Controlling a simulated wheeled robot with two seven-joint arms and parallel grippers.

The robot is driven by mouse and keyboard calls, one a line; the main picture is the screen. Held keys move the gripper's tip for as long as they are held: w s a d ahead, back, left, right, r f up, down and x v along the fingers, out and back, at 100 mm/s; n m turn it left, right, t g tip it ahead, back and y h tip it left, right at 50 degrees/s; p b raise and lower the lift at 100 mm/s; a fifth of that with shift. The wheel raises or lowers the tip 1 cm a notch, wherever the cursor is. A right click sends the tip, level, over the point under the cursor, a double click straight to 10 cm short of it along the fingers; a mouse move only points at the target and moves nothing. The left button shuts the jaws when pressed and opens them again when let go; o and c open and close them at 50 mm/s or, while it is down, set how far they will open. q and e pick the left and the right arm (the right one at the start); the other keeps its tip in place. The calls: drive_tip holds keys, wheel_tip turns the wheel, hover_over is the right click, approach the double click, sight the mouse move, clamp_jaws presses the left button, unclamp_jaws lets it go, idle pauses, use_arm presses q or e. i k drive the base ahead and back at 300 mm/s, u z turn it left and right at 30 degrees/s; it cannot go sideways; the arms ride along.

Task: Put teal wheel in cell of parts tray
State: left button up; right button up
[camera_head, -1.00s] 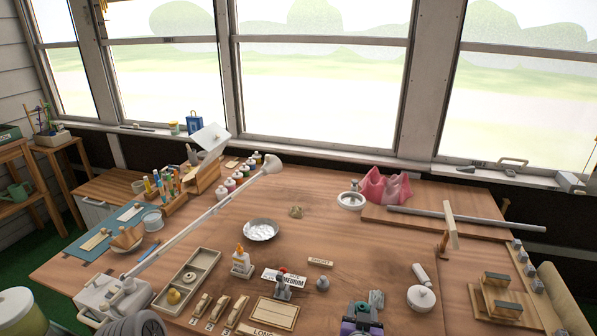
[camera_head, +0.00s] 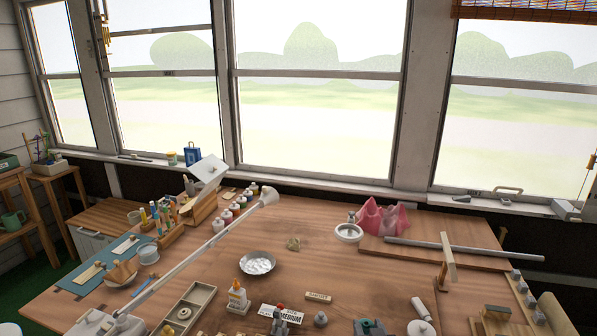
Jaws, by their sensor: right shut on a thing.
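The parts tray (camera_head: 210,291) is a pale, long tray with divided cells at the lower left of the table. A small yellowish round thing (camera_head: 184,313) lies in its near cell. The gripper is well to the right of the tray. My left gripper is not in view.
A metal dish (camera_head: 258,263) lies behind. A long lamp arm (camera_head: 200,251) crosses near the tray.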

sight(200, 296)
drive_tip(key=u, duration=2.25)
drive_tip(key=i, duration=1.45)
drive_tip(key=z, duration=2.8)
